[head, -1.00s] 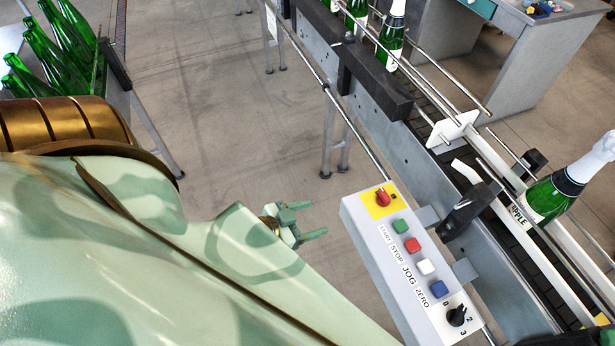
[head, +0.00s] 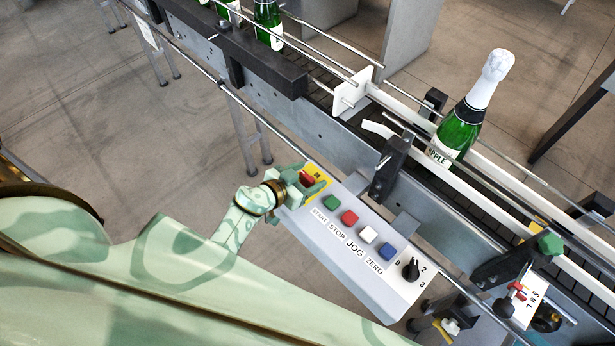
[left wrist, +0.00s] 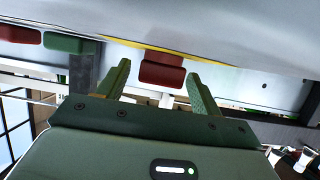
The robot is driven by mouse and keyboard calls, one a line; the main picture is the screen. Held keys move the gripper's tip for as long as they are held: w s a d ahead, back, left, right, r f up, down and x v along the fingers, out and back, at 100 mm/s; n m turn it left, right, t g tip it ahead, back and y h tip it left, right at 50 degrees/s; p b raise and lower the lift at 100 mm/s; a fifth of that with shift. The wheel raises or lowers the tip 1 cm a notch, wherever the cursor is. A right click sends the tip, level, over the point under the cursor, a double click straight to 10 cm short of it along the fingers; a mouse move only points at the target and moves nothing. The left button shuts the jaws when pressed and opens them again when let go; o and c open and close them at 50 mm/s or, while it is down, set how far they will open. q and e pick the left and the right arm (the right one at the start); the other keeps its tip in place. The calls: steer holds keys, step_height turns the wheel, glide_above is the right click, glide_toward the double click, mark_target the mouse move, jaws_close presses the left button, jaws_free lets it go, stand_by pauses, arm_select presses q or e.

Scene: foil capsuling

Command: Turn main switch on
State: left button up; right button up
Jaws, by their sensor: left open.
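The main switch is a red knob (head: 307,179) on a yellow plate (head: 318,170) at the far-left end of a white control box (head: 345,262). My left gripper (head: 309,177) is open at that end, with its two green fingers on either side of the knob. In the left wrist view the red knob (left wrist: 162,70) sits between the open fingertips (left wrist: 158,70), with a gap visible on each side. I cannot tell whether the fingers touch it. The knob's turn position is hidden. My right gripper is not in view.
On the box, green (head: 332,202), red (head: 349,217), white (head: 368,235) and blue (head: 387,250) buttons and a black selector (head: 411,268) follow the switch. Behind runs a conveyor (head: 330,130) with a white-capped green bottle (head: 460,130).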

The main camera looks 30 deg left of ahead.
arm_select(q)
steer(key=c, duration=1)
